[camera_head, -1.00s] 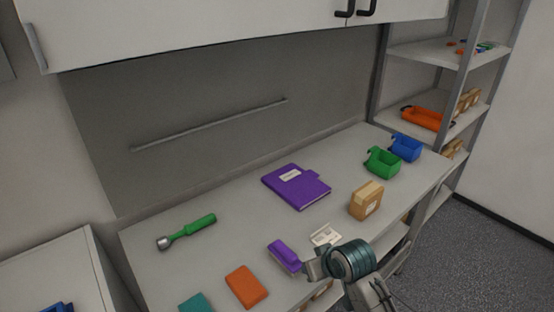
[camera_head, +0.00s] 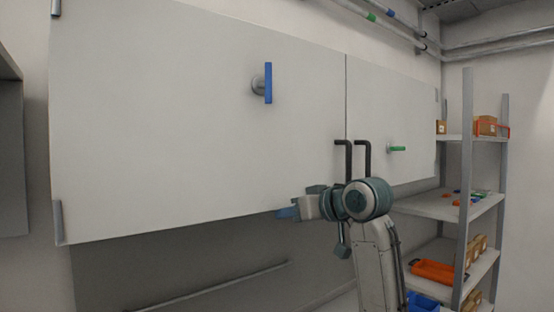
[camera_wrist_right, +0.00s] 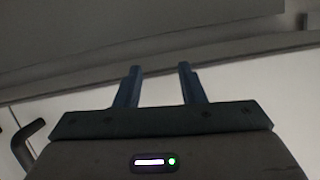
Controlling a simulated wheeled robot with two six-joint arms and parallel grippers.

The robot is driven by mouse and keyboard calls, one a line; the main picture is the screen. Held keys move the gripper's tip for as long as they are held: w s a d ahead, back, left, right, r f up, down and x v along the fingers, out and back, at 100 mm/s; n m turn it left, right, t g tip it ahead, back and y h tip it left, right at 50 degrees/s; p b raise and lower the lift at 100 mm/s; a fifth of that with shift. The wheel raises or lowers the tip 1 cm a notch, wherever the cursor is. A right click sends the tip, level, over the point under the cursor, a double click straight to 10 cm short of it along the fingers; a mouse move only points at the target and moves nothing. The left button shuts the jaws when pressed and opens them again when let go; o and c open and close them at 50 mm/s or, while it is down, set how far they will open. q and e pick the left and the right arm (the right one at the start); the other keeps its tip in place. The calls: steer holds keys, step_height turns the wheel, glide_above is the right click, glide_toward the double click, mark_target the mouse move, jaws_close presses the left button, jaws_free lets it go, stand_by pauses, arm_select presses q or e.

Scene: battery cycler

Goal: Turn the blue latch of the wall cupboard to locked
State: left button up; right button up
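The wall cupboard (camera_head: 180,130) has white doors. The blue latch (camera_head: 268,83) is on the left door, on a round grey base, with its bar upright. My right gripper (camera_head: 288,212) is below and slightly right of the latch, near the cupboard's lower edge, and apart from the latch. Its fingers point left in the head view. The right wrist view shows the two blue fingers (camera_wrist_right: 159,88) spread with nothing between them. The latch cannot be made out in that view. My left gripper is not in view.
A green latch (camera_head: 397,149) with a level bar is on the right door. Two black door handles (camera_head: 348,158) stand out close to my right arm; one shows in the wrist view (camera_wrist_right: 25,142). A shelf rack (camera_head: 466,190) with boxes and an orange bin (camera_head: 437,271) stands at the right.

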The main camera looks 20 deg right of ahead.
steer(key=s+r+n+t+y, duration=0.1)
steer(key=s+r, duration=0.1)
steer(key=r, duration=0.7)
steer(key=s+r+y, duration=0.1)
steer(key=s+r, duration=0.2)
steer(key=r, duration=0.5)
steer(key=n+t+y, duration=0.1)
steer(key=n+y, duration=0.1)
glide_toward(271, 71)
steer(key=p+x, duration=0.6)
steer(key=x, duration=0.1)
steer(key=shift+s+r, duration=0.1)
steer(key=shift+r, duration=0.1)
steer(key=shift+w+a+f+p, duration=0.2)
steer(key=shift+w+a+p, duration=0.15)
steer(key=shift+w, duration=0.4)
jaws_close()
